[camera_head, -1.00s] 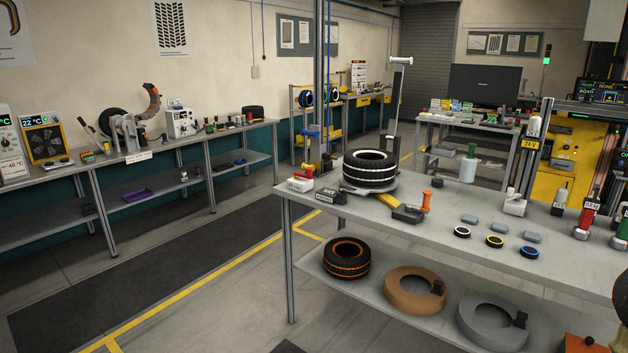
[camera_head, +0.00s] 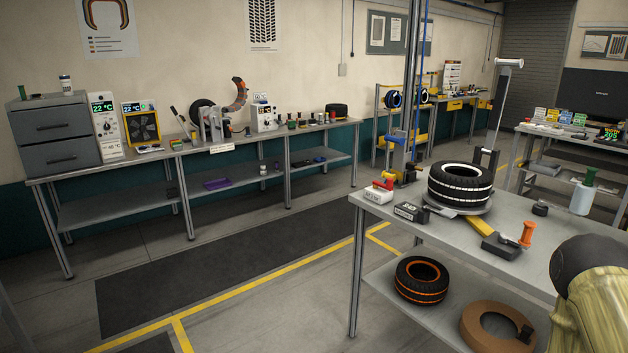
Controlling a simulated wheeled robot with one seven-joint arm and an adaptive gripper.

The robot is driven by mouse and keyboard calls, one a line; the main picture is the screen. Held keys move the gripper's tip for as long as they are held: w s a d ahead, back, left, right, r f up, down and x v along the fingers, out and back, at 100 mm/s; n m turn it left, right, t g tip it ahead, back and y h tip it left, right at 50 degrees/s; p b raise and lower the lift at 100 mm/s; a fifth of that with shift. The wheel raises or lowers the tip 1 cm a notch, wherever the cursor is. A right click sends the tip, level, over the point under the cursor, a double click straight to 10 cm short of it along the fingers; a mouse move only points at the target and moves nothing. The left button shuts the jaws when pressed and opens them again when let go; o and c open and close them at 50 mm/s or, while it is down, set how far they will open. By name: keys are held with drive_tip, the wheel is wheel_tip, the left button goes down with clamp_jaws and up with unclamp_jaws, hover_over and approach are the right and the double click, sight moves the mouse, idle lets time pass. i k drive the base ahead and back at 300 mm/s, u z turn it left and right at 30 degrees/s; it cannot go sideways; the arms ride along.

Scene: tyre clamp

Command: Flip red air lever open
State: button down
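The red air lever (camera_head: 383,184) appears as a small red part on top of a white labelled block (camera_head: 376,195), at the near left corner of the right-hand workbench. It is too small to tell its exact position. A black tyre with white bands (camera_head: 460,182) lies flat on a clamp stand beside it, with a tall metal post (camera_head: 497,105) behind. My gripper is not in view. A dark rounded part and a pale yellowish link at the lower right look like my own arm.
A dark labelled block (camera_head: 410,212) sits between the lever and the bench front edge. An orange-handled tool (camera_head: 527,234) lies right of the tyre. An orange-striped tyre (camera_head: 421,280) and a brown ring (camera_head: 490,325) lie on the lower shelf. The dark floor mat (camera_head: 215,265) is clear.

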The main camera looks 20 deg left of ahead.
sight(390, 186)
drive_tip(key=u, duration=0.6)
drive_tip(key=i, duration=1.1)
drive_tip(key=u, duration=0.05)
